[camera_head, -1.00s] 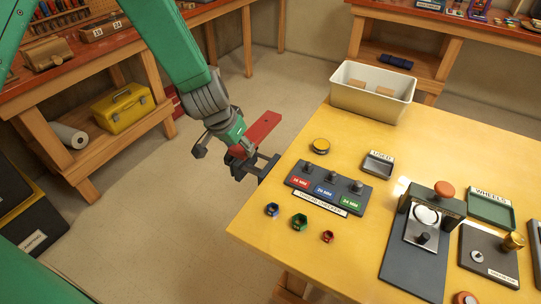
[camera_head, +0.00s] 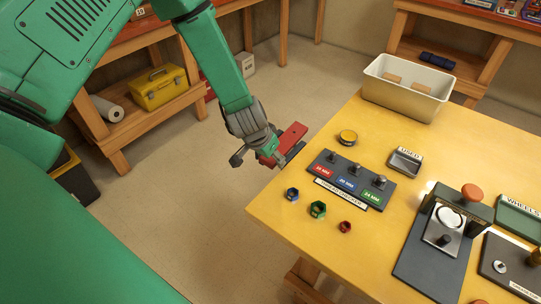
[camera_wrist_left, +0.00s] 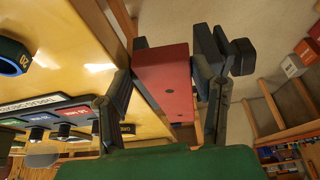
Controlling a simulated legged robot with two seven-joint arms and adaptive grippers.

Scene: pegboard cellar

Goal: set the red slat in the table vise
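The red slat (camera_head: 290,139) is at the near left edge of the yellow table, in my left gripper (camera_head: 268,150). In the left wrist view the slat (camera_wrist_left: 165,78) lies between my two fingers, one at each side, which look closed on it. I cannot tell whether the slat is fully seated. My right gripper is not in view.
A yellow round tin (camera_head: 347,137), a grey tray (camera_head: 405,161) and a cream bin (camera_head: 409,86) are farther back.

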